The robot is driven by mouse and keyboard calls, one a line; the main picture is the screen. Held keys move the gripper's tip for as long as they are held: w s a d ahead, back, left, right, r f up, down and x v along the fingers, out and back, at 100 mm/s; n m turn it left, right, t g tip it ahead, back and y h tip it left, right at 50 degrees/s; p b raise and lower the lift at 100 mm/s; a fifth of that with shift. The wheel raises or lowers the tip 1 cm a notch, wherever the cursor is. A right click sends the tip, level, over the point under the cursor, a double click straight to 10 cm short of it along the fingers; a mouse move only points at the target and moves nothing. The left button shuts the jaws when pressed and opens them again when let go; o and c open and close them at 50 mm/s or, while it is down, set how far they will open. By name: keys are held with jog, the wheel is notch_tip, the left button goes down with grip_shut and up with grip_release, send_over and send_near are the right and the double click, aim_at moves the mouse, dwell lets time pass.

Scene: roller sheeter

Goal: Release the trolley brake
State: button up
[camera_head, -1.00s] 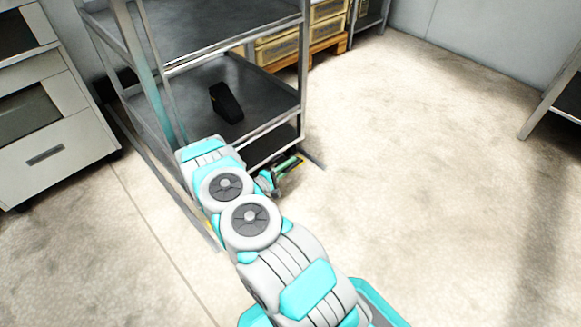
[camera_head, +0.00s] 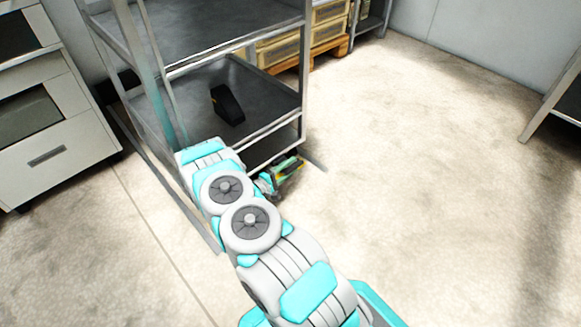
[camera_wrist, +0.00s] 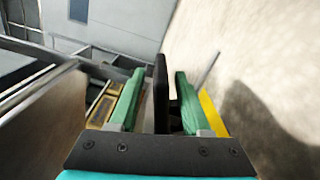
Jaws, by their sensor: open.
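The metal trolley (camera_head: 232,142) with grey shelves stands at the upper left of the head view. My gripper (camera_head: 284,168) is low beside the trolley's near right corner, close to the floor, and partly hidden behind my arm. In the wrist view my gripper (camera_wrist: 160,82) has its two green fingers apart. A black upright bar (camera_wrist: 161,88) shows between them, with gaps on both sides; I cannot tell whether it is the brake. A yellow strip (camera_wrist: 213,112) lies beyond the right finger.
A black wedge-like object (camera_head: 227,104) rests on the trolley's lower shelf. A drawer cabinet (camera_head: 50,150) stands at the left, and yellowish crates (camera_head: 285,50) sit on a wooden pallet behind. The floor (camera_head: 420,170) on the right is clear.

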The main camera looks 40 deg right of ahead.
jog(key=a, duration=0.7)
jog(key=shift+s+a, duration=0.25)
jog(key=shift+s, duration=0.05)
